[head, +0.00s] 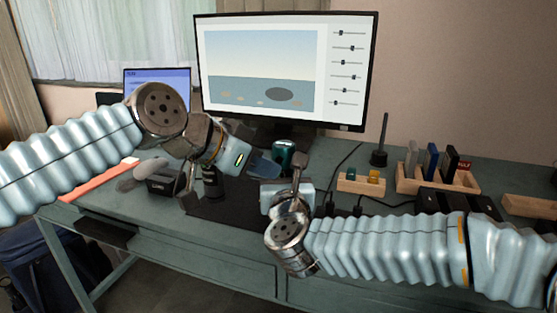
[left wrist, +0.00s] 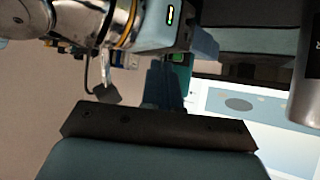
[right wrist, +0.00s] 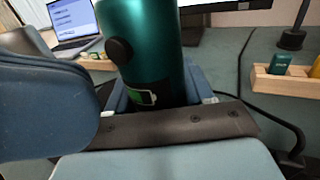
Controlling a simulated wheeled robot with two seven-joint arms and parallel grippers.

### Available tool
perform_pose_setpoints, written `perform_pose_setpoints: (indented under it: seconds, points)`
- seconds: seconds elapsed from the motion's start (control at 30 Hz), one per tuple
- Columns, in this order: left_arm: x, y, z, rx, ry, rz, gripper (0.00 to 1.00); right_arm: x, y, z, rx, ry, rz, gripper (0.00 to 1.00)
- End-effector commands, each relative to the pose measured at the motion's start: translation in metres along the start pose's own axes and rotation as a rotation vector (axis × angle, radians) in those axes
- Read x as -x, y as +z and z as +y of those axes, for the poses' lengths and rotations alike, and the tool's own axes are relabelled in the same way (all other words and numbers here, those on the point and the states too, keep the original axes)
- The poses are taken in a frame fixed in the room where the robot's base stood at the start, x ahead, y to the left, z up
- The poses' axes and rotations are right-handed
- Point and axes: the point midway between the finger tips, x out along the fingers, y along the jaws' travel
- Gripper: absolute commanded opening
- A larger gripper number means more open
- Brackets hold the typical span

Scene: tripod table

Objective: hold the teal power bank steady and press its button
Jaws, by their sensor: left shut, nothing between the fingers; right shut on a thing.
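The teal power bank (head: 283,152) is a cylinder held upright in front of the monitor. In the right wrist view, the power bank (right wrist: 150,45) fills the middle, with a dark round button (right wrist: 119,50) on its side and a green battery mark (right wrist: 143,98) below it. My right gripper (right wrist: 158,92) is shut around its lower part. My left gripper (head: 265,166) is shut and empty, just left of the power bank. In the left wrist view, the left fingertips (left wrist: 166,80) point at the teal body (left wrist: 181,73); whether they touch it I cannot tell.
A large monitor (head: 285,68) stands behind, with a laptop (head: 157,78) to its left. Wooden holders (head: 437,178) with small items stand at the right. Dark cables run across the desk (head: 230,248).

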Motion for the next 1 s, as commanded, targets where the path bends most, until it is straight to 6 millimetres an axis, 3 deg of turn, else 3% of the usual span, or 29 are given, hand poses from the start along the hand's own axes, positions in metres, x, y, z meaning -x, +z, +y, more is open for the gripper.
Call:
perform_pose_setpoints:
  seconds: [0.6, 1.0]
  points:
    - [0.032, 0.023, 0.023, 0.0, -0.001, 0.001, 0.0, 0.0, 0.0, 0.0, 0.0, 0.0, 0.0, 0.05]
    - [0.035, 0.025, 0.025, 0.001, 0.0, 0.0, 0.0, 0.0, 0.0, 0.0, 0.0, 0.0, 0.0, 0.05]
